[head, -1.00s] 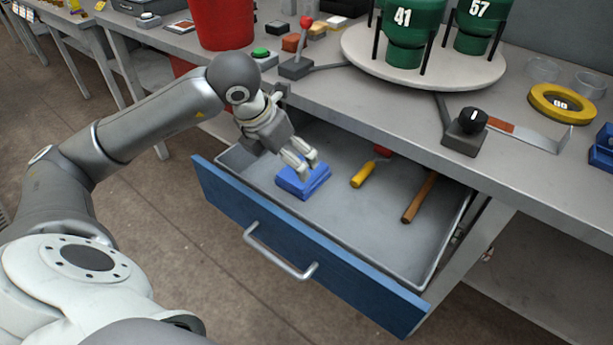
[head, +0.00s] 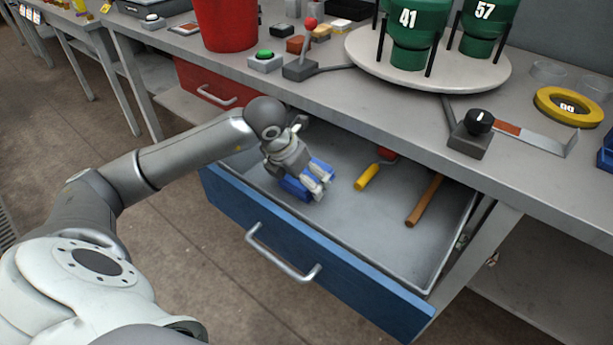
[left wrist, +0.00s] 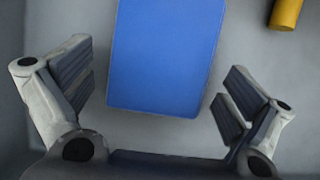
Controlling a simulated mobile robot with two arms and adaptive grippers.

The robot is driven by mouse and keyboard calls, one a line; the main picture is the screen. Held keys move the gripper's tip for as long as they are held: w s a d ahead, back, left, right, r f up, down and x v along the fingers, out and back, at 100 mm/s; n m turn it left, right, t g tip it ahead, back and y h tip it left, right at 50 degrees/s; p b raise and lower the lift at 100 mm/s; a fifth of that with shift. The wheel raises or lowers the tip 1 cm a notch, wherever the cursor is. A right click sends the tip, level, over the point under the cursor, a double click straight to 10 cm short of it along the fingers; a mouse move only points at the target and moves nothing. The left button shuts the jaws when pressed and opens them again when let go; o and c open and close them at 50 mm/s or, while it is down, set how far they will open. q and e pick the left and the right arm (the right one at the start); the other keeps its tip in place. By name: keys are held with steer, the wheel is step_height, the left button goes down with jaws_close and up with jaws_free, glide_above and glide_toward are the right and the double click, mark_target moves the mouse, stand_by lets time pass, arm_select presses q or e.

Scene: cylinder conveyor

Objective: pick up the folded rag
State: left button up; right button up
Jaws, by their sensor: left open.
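The folded rag (head: 295,187) is a blue rectangular pad lying on the floor of the open drawer, toward its left side. In the head view my left gripper hangs over it and hides part of it. In the left wrist view the rag (left wrist: 165,55) shows between and beyond the two fingers, with grey drawer floor visible on both sides of it. My left gripper (left wrist: 158,105) is open, its fingers apart from the rag on either side. It also shows in the head view (head: 318,190), pointing down into the drawer. My right gripper is not in view.
In the drawer (head: 335,225), right of the rag, lie a yellow-handled tool (head: 368,177) and a wooden handle (head: 425,200). The drawer's blue front (head: 345,270) stands pulled out. The bench top (head: 400,110) overhangs its back, carrying a turntable (head: 430,75) with green containers.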

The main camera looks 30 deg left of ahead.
arm_select(q)
steer(key=c, duration=1)
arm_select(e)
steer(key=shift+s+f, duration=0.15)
arm_select(q)
steer(key=shift+r, duration=0.1)
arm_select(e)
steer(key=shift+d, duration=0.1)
arm_select(q)
steer(key=shift+r, duration=0.35)
step_height(320, 180, up, 9)
steer(key=shift+r+p, duration=0.1)
steer(key=shift+p, duration=0.65)
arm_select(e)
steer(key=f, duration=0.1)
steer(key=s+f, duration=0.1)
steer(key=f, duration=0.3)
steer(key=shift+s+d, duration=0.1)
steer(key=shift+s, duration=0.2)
